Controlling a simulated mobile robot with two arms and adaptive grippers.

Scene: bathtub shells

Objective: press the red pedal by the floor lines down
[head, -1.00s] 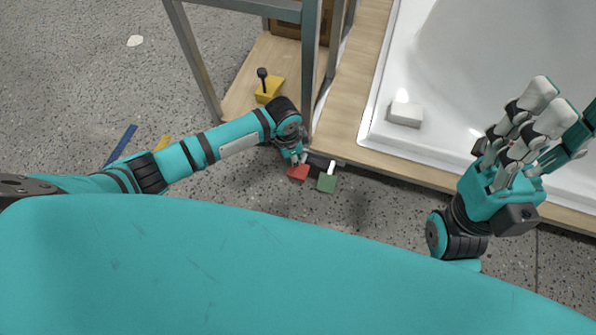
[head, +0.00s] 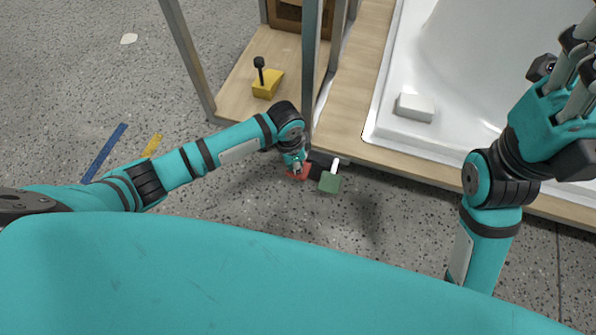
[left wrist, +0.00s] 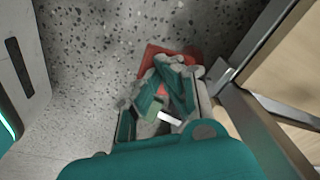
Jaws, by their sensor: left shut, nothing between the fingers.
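The red pedal (head: 303,173) is low on the floor at the foot of the metal stand, mostly hidden under my left gripper (head: 296,170). In the left wrist view the red pedal (left wrist: 150,58) shows around my fingertips (left wrist: 172,72). The left gripper is shut and empty, pointing down over the pedal; I cannot tell whether it touches or how far down the pedal is. Blue (head: 104,152) and yellow (head: 152,145) floor lines lie left of my left arm. My right gripper (head: 577,85) is at the right edge, partly cut off.
A metal-legged stand (head: 190,60) with a wooden shelf (head: 238,92) rises just behind the pedals. A yellow block with a black-knobbed lever (head: 267,84) sits on the shelf. A bathtub shell (head: 455,105) with a white block (head: 415,107) is to the right. Speckled floor is clear in front.

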